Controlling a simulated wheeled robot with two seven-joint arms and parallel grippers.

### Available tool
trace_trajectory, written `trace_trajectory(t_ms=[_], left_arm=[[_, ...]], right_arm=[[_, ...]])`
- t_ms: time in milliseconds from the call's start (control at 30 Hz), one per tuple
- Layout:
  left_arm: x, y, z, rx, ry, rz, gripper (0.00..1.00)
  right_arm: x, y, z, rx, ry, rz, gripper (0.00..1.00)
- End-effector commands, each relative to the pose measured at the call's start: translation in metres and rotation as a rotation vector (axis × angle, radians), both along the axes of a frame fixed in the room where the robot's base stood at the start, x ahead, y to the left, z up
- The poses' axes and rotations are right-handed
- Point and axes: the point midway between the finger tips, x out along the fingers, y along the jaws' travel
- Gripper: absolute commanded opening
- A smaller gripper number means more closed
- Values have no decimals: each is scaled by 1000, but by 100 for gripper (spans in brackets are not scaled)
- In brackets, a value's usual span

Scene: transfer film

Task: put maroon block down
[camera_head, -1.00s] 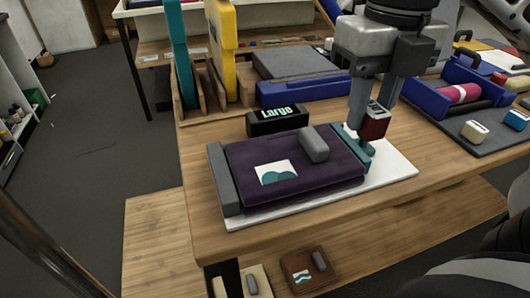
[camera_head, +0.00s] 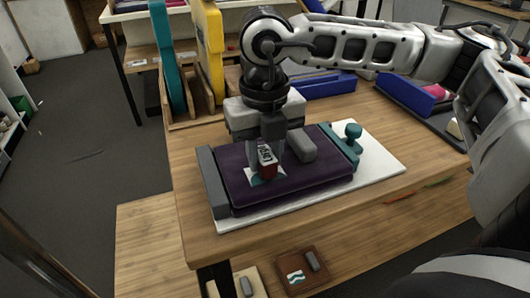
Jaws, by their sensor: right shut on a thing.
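My right gripper (camera_head: 264,160) points down over the purple padded surface (camera_head: 325,177) and is shut on the maroon block (camera_head: 268,171). The block has a pale label with dark lettering on top. It is at the teal-and-white picture (camera_head: 254,179) and covers much of it; I cannot tell whether it touches the surface. My left gripper is not in view.
Blue trays (camera_head: 328,83) stand behind. Teal and yellow upright boards (camera_head: 209,45) stand at back left. The wooden table's front strip (camera_head: 330,217) is clear.

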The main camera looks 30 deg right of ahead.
Motion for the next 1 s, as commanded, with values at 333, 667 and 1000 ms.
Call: trace_trajectory(t_ms=[333, 667, 1000], left_arm=[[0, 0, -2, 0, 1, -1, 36], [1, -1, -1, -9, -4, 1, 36], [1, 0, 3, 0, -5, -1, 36]], right_arm=[[0, 0, -5, 1, -1, 0, 5], [0, 0, -7, 1, -1, 0, 48], [1, 0, 8, 1, -4, -1, 48]])
